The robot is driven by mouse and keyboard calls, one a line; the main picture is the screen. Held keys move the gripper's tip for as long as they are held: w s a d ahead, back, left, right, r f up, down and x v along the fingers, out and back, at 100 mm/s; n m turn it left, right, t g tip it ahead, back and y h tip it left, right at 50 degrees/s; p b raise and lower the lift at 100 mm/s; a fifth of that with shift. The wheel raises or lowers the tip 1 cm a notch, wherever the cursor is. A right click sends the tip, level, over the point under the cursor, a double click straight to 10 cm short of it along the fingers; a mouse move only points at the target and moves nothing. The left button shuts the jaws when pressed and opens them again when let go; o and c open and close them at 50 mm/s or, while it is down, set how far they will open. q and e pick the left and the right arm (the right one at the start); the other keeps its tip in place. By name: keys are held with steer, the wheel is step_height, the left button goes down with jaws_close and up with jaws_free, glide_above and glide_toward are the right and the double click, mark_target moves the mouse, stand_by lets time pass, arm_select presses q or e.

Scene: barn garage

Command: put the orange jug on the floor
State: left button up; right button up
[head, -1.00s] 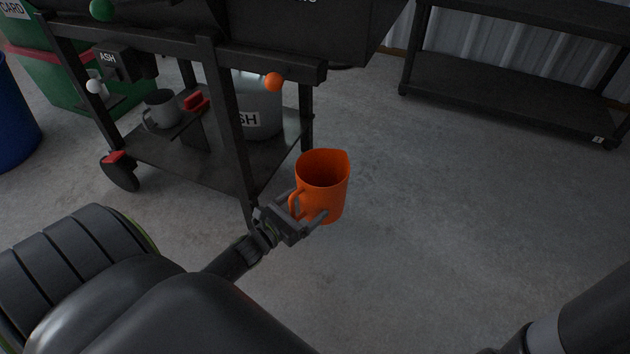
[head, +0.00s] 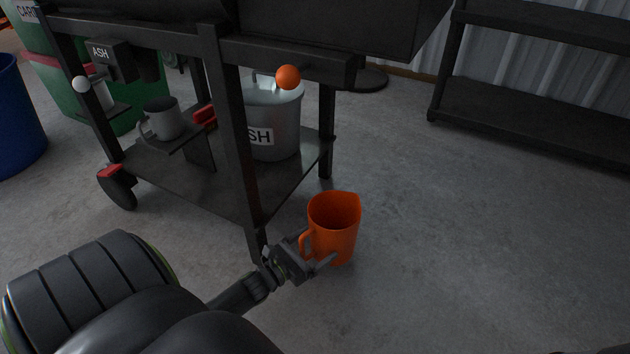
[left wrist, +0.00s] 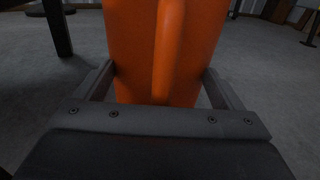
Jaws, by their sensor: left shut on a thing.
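The orange jug (head: 336,226) is upright in the head view, just right of the cart's front leg. My left gripper (head: 318,262) is shut on it at the handle side, low on the body. In the left wrist view the jug (left wrist: 200,50) fills the middle, its handle facing the camera, with the fingers of my left gripper (left wrist: 160,95) on both sides. I cannot tell whether the jug's base touches the concrete floor (head: 430,240). My right gripper is not in view.
A black cart (head: 240,150) stands just behind and left of the jug, holding a metal ash bucket (head: 280,115) and a grey mug (head: 163,118). A black shelf (head: 530,110) stands at the back right. The floor right of the jug is clear.

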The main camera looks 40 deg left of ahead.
mark_target(316, 254)
arm_select(q)
steer(key=shift+f+b, duration=1.2)
steer(key=shift+f, duration=0.5)
steer(key=shift+f, duration=0.1)
steer(key=shift+f+b, duration=0.2)
steer(key=shift+b, duration=0.1)
steer(key=o, duration=0.9)
steer(key=shift+c, duration=0.2)
steer(key=shift+r, duration=0.15)
